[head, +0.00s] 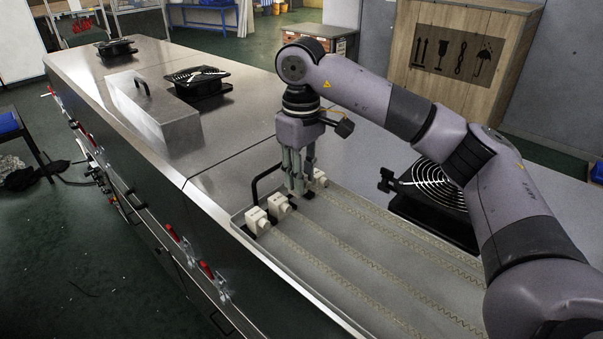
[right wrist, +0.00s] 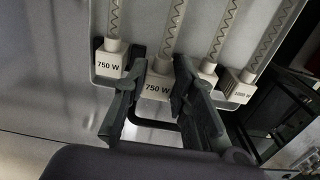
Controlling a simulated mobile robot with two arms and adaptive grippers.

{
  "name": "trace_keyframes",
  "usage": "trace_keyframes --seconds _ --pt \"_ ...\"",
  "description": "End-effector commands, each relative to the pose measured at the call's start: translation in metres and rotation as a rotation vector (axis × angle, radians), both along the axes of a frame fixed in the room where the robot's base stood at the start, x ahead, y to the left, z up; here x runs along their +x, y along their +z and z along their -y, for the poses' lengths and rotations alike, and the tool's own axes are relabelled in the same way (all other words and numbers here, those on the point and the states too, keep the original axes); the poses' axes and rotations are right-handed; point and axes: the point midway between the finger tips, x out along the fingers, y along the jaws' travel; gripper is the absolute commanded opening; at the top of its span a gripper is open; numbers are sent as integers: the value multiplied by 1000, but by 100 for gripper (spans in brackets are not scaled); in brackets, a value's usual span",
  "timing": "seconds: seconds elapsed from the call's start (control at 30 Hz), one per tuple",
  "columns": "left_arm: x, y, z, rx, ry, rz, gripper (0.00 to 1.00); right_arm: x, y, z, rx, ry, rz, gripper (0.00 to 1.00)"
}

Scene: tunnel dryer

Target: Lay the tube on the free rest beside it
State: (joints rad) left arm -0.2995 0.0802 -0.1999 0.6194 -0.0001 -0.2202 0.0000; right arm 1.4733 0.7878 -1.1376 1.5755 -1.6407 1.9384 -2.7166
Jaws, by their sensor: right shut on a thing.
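My right gripper (head: 297,190) is at the near-handle end of a tray, upright, with its fingers down. In the right wrist view its two dark fingers (right wrist: 160,100) close on either side of a white end block marked 750 W (right wrist: 158,84), the end of a tube with a wavy coil (right wrist: 172,30). The fingers largely hide this block in the head view. Other tubes' white blocks (head: 318,178) (head: 280,205) (head: 257,221) sit beside it. A small black rest (head: 308,195) shows at the gripper's foot. Whether the held tube is raised is unclear. My left gripper is out of view.
The shallow grey tray (head: 238,221) lies on the long metal dryer top. A black handle (head: 256,187) stands at its end. A round fan (head: 438,185) sits right of the tubes. A raised metal box (head: 165,115) and another fan (head: 200,82) stand further back.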

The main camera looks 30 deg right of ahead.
Motion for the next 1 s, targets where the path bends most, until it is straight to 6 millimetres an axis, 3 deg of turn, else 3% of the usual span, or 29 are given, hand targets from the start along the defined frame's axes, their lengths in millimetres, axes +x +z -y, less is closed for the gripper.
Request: trace_keyframes --seconds 0.93,0.97,1.0 --pt "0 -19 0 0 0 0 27 0 -25 0 0 0 0 0" --pt "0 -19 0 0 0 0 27 0 -24 0 0 0 0 25" --pt "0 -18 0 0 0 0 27 0 -24 0 0 0 0 28"
